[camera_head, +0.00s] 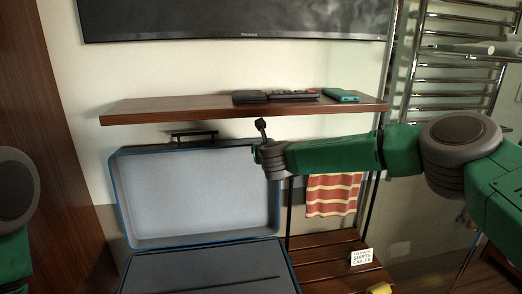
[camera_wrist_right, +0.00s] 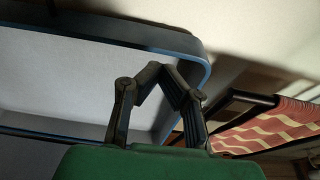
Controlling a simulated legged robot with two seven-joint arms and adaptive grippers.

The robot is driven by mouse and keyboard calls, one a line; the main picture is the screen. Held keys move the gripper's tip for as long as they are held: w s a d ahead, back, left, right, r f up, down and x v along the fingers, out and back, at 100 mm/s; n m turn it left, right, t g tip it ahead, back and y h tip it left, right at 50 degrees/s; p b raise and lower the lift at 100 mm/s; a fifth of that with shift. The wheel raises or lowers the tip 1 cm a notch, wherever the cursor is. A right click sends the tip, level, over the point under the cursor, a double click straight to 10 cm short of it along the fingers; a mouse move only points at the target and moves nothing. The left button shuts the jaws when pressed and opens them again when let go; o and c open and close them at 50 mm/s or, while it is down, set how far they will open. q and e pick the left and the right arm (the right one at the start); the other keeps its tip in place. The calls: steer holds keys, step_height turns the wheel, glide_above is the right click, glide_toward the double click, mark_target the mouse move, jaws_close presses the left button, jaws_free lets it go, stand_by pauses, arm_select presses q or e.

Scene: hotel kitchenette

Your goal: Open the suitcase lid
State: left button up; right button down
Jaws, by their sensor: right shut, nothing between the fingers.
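The blue-edged suitcase stands open, its lid (camera_head: 195,195) raised upright near the wall with its grey lining facing me. Its base (camera_head: 205,272) lies below, cut off by the bottom of the head view. My right gripper (camera_head: 261,127) is at the lid's upper right corner, just under the wall shelf. In the wrist view the right gripper (camera_wrist_right: 164,69) is shut and empty in front of the lid's corner (camera_wrist_right: 195,65); I cannot tell whether it touches. My left arm shows only at the left edge; its gripper is out of view.
A wooden wall shelf (camera_head: 180,110) with dark items and a teal object (camera_head: 341,95) hangs close above the lid. A striped red towel (camera_head: 333,194), a slatted bench (camera_head: 330,255) with a small sign (camera_head: 361,257), and a towel rail (camera_head: 455,75) are on the right.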

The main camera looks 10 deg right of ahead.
steer(key=shift+s, duration=0.15)
steer(key=v, duration=1.1)
steer(key=s+a+f+n+g+y, duration=0.1)
steer(key=s+a+f+n, duration=0.2)
steer(key=s+f+n, duration=0.3)
steer(key=s+a+f+n+g+y, duration=0.2)
steer(key=s+f+n, duration=0.25)
steer(key=f, duration=0.45)
steer(key=s+d+f+n+g, duration=0.1)
steer(key=s+f+n+g, duration=0.3)
steer(key=s+f+n, duration=0.8)
steer(key=s+d+f+n+g+h, duration=0.1)
steer(key=s+d+f+n+g, duration=0.1)
steer(key=s+d, duration=0.4)
steer(key=s+d+f+n+g+h, duration=0.1)
steer(key=s+d+n, duration=0.5)
steer(key=s, duration=0.6)
steer(key=s+d+f+n+g+h, duration=0.1)
steer(key=s+d+f+n+g, duration=0.3)
steer(key=s, duration=0.5)
steer(key=d+f+n, duration=0.1)
steer(key=d+n, duration=0.1)
steer(key=shift+s+d+f, duration=0.2)
steer(key=shift+d+f, duration=0.1)
steer(key=shift+w, duration=0.15)
